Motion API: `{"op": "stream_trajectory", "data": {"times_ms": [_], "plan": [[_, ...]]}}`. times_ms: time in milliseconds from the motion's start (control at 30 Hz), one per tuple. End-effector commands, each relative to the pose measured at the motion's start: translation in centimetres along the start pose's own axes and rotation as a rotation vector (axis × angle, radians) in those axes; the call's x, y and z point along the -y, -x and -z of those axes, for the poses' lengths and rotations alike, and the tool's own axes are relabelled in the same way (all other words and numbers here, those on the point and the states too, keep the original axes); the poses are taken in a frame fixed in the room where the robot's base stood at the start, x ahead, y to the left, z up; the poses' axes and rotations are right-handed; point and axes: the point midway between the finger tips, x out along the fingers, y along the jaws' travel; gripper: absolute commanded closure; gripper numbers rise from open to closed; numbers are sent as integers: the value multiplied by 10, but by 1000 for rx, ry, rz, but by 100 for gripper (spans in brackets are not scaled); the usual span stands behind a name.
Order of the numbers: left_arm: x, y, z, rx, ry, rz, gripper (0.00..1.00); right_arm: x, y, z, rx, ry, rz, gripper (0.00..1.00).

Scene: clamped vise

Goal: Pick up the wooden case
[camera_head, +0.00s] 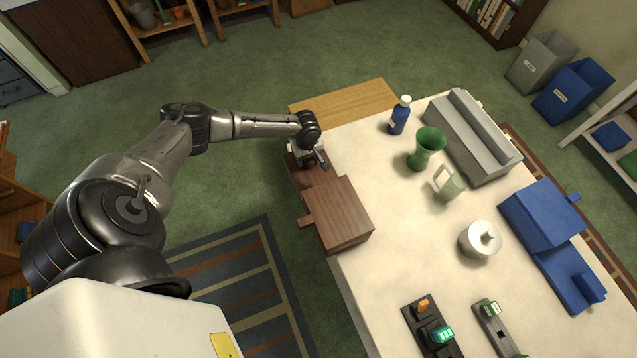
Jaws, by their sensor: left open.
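A dark brown wooden box-shaped thing (341,212), which looks like the wooden case, sits at the left edge of the white table and overhangs it. It has a short tab on its left side and a lower brown part toward the back, partly hidden by my left gripper. My left gripper (312,160) is open and points down over that back part. I cannot tell whether its fingers touch the wood. My right gripper is out of view.
A light wooden surface (350,102) adjoins the back.

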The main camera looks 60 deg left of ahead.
Motion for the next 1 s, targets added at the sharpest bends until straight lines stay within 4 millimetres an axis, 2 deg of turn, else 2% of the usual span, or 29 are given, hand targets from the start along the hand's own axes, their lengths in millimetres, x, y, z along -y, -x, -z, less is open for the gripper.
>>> {"op": "stream_trajectory", "data": {"times_ms": [333, 900, 1000], "plan": [[0, -6, 0, -1, -1, 0, 43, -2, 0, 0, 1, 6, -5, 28], [0, -5, 0, -1, -1, 0, 97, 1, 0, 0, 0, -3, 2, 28], [0, -5, 0, -1, -1, 0, 100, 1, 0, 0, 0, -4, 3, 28]]}}
